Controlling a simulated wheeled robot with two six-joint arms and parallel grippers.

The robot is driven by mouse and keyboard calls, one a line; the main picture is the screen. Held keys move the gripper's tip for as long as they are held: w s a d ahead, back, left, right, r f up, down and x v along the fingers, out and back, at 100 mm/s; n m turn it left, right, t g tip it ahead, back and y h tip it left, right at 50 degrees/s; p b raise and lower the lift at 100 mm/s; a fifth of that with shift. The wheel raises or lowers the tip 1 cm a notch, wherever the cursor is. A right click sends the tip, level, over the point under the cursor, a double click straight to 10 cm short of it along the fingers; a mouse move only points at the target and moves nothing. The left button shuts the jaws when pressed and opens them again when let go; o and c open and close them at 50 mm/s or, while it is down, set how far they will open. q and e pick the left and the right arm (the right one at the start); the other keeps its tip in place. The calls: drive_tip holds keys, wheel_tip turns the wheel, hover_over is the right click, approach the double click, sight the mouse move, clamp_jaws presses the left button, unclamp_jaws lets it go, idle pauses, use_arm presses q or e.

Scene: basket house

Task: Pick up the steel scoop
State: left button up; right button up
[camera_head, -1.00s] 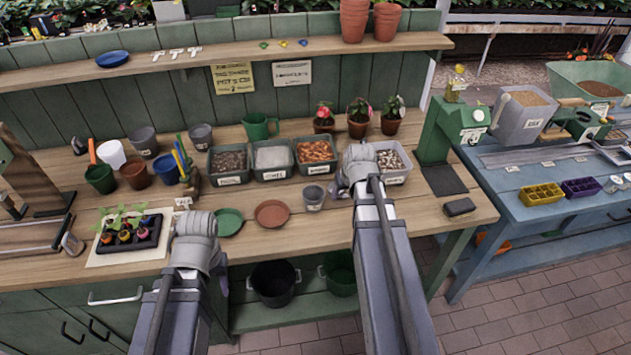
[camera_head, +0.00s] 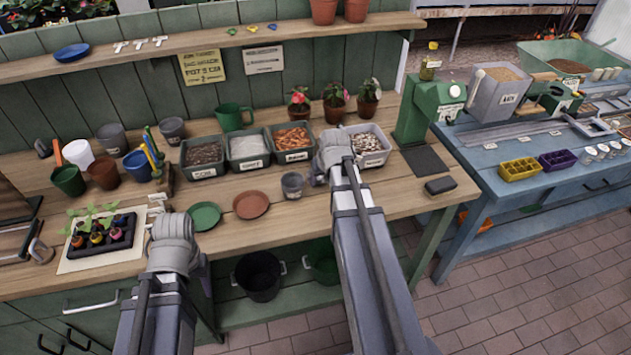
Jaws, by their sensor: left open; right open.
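I cannot clearly make out a steel scoop in this view. A pale handle-like piece (camera_head: 478,77) stands at the left edge of the grey bin (camera_head: 491,104) on the blue table, too small to identify. My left gripper (camera_head: 160,212) is over the front of the wooden bench, beside the seedling tray. My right gripper (camera_head: 320,168) is by the bin of pale pieces (camera_head: 372,158) and partly covers it. Both grippers are open, and their fingers are mostly hidden behind my wrists. I see nothing held in either.
The wooden bench (camera_head: 330,208) carries bins, pots, two saucers and a green press-like device (camera_head: 418,110). The blue table (camera_head: 480,152) stands to the right, with yellow (camera_head: 520,169) and purple (camera_head: 557,160) trays. Brick floor (camera_head: 520,290) lies open in front of it.

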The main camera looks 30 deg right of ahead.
drive_tip(key=b+x, duration=0.2)
drive_tip(key=x, duration=0.2)
drive_tip(key=shift+w+a+b, duration=0.1)
drive_tip(key=shift+w+b, duration=0.05)
drive_tip(key=shift+b, duration=0.25)
drive_tip(key=shift+r, duration=0.1)
drive_tip(key=shift+c, duration=0.4)
clamp_jaws()
